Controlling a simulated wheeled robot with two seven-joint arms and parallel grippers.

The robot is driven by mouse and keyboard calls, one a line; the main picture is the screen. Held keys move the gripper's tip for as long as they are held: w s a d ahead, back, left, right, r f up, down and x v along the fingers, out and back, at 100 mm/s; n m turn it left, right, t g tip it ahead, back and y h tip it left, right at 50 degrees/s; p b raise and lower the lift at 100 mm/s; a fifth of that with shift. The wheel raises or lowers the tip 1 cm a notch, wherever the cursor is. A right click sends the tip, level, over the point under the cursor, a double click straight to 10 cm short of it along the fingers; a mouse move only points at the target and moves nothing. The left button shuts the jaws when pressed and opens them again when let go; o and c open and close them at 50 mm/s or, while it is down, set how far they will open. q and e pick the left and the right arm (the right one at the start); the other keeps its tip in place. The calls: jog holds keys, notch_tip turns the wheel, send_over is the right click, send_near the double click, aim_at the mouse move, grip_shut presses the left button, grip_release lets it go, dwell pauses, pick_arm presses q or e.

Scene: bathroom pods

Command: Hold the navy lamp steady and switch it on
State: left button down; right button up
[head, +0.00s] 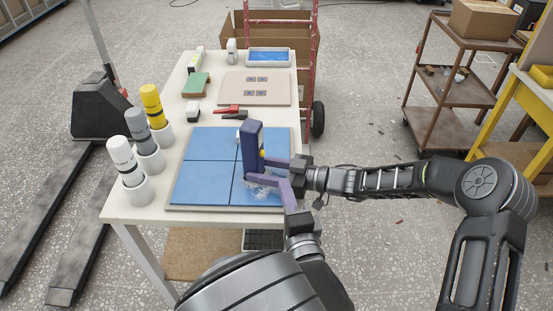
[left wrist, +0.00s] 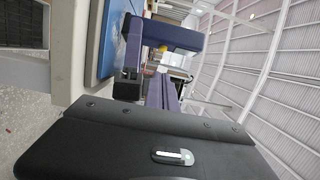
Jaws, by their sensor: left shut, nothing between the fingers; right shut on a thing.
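The navy lamp (head: 251,138) stands upright on the blue-tiled board, towards its right side. It shows as a dark blue block lying across the top of the left wrist view (left wrist: 175,36). My right gripper (head: 266,161) comes in from the right and is shut on the lamp's right side. My left gripper (head: 254,179) comes up from the bottom, shut and empty, its purple fingertips close to the lamp's lower front. I cannot tell whether they touch it. A small yellow spot shows at the lamp's right edge; I cannot make out the switch.
The blue board (head: 205,170) lies on a white table (head: 140,208). White, grey and yellow bottles (head: 152,105) stand in holders at the left. A red-black tool (head: 231,112), a beige board (head: 233,88) and a blue tray (head: 269,57) lie behind. The board's left half is clear.

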aim_at(262, 153)
pick_arm(q)
jog(key=x, duration=1)
jog(key=shift+a, duration=0.1)
